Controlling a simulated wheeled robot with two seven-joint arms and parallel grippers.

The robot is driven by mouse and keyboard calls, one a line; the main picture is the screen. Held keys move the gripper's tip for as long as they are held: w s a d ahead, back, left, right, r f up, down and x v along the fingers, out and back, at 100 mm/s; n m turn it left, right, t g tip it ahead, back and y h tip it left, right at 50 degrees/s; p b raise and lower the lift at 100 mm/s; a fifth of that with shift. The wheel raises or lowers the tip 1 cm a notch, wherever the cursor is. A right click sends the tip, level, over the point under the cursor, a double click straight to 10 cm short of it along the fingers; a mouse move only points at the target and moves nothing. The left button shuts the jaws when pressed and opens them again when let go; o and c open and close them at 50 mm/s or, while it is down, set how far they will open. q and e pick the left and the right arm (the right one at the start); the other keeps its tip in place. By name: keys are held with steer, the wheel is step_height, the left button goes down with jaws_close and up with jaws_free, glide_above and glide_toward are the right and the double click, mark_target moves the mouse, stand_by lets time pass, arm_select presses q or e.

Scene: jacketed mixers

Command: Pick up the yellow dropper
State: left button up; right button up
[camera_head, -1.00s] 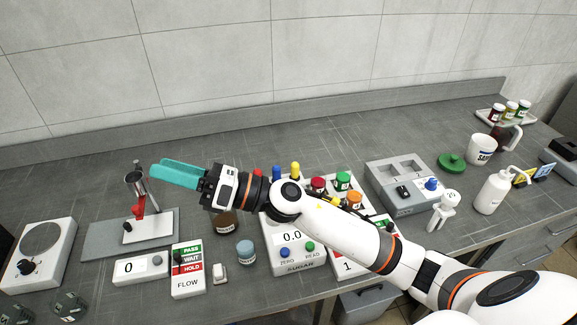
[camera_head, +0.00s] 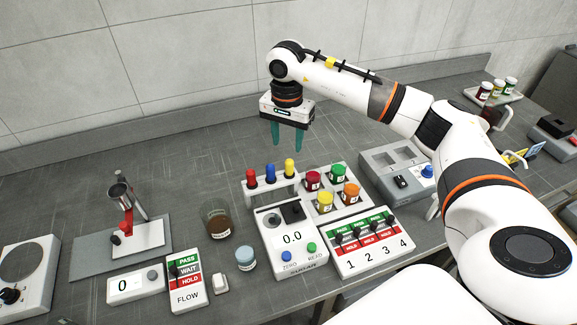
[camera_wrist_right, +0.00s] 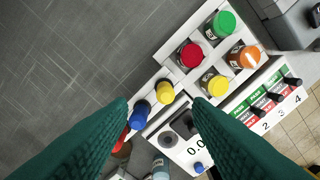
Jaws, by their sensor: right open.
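The yellow dropper (camera_head: 290,167) stands upright at the right end of a white rack (camera_head: 270,187), beside a blue dropper (camera_head: 270,173) and a red dropper (camera_head: 251,178). My right gripper (camera_head: 288,138) is open and empty, pointing down above and behind the rack. In the right wrist view the yellow dropper (camera_wrist_right: 165,92) shows between the two teal fingers, near the far side of the gap, with the blue dropper (camera_wrist_right: 141,114) to its left. The red dropper is partly hidden by the left finger there. My left gripper is not in view.
Right of the rack, a white holder carries several capped jars, including a red-capped jar (camera_head: 312,180) and a green-capped jar (camera_head: 338,172). The sugar meter (camera_head: 291,240) stands in front. A brown jar (camera_head: 218,224) is at left. The counter behind the rack is clear.

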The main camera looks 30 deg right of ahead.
mark_target(289, 160)
step_height(289, 160, down, 3)
steer(key=shift+r+p, duration=0.2)
steer(key=shift+p, duration=0.1)
steer(key=shift+s+f+p, duration=0.15)
steer(key=shift+f+p, duration=0.15)
steer(key=shift+p, duration=0.05)
steer(key=f, duration=0.1)
steer(key=f+p, duration=0.1)
steer(key=f, duration=0.1)
steer(key=shift+s+f+p, duration=0.3)
steer(key=shift+p, duration=0.1)
steer(key=shift+f, duration=0.45)
jaws_close()
steer(key=shift+w, duration=0.1)
